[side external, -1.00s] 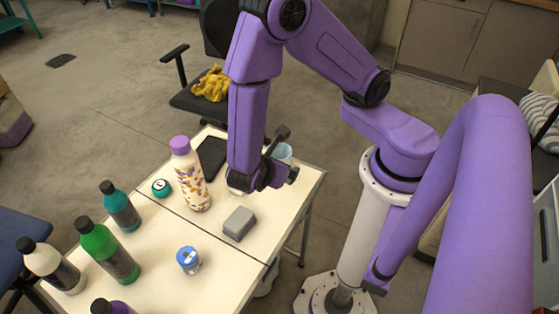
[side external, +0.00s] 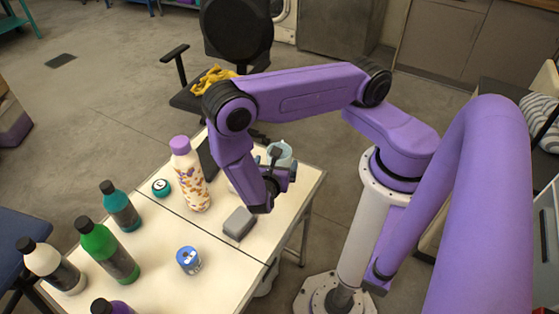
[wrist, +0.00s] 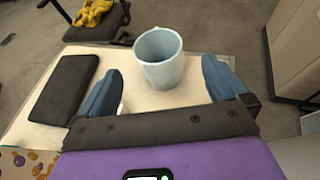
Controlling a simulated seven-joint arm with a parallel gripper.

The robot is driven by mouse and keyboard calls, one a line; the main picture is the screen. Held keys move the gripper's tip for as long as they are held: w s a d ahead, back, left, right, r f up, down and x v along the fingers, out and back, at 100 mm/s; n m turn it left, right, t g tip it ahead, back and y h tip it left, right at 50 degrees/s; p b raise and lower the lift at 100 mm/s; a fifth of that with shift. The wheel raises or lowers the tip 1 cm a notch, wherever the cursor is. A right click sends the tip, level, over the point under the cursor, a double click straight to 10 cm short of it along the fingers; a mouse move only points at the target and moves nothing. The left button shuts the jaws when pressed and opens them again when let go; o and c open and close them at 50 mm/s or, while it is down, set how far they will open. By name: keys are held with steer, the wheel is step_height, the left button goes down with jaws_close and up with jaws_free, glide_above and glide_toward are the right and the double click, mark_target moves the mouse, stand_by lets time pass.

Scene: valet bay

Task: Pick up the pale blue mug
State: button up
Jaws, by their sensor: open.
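The pale blue mug (wrist: 160,62) stands upright on the white table (wrist: 45,127), between and just beyond my fingertips in the wrist view. In the side external view the mug (side external: 280,151) shows near the table's far right edge, partly hidden by my gripper (side external: 283,168). My gripper, seen in the wrist view (wrist: 163,82), is open with its two blue fingers apart and nothing between them. The fingers point toward the mug; I cannot tell the exact gap.
A black flat tablet-like thing (wrist: 65,90) lies left of the mug. A patterned bottle with a purple cap (side external: 190,175), a grey box (side external: 239,223), a blue-lidded jar (side external: 188,260) and a teal tin (side external: 160,187) stand on the table. Several more bottles stand front left.

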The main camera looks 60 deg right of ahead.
steer(key=x, duration=0.5)
steer(key=shift+w+d+f, duration=0.1)
steer(key=shift+d+f, duration=0.1)
steer(key=shift+d, duration=0.1)
steer(key=shift+x, duration=2.55)
steer(key=shift+w+a+f, duration=0.15)
steer(key=shift+w, duration=0.05)
steer(key=c, duration=1)
